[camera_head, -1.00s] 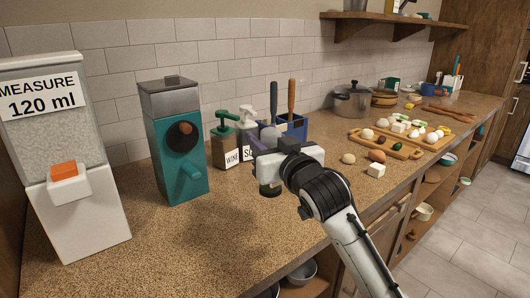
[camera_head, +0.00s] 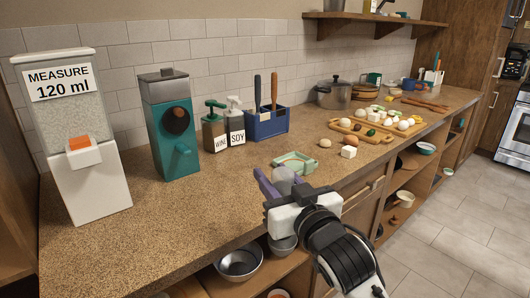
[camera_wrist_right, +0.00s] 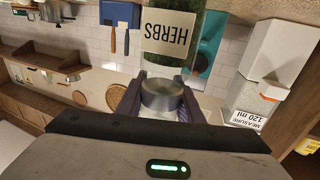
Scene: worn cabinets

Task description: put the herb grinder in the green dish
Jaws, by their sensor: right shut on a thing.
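My right gripper (camera_head: 283,186) has purple fingers shut on the herb grinder, whose grey cap (camera_head: 286,174) shows between them in the head view. In the right wrist view, which looks upside down, the gripper (camera_wrist_right: 160,100) grips by the metal cap and the dark green body (camera_wrist_right: 176,32) with a HERBS label extends away from it. In the head view the body is hidden by my gripper. The pale green dish (camera_head: 295,161) sits on the counter just behind the gripper, near the front edge, and looks empty. My left gripper is not in view.
A blue caddy (camera_head: 267,123), the WINE bottle (camera_head: 215,134) and the SOY bottle (camera_head: 236,128) stand behind the dish. The teal grinder machine (camera_head: 172,130) and white dispenser (camera_head: 88,165) are left. A loaded wooden board (camera_head: 374,138) is right. Metal bowls (camera_head: 239,263) sit below.

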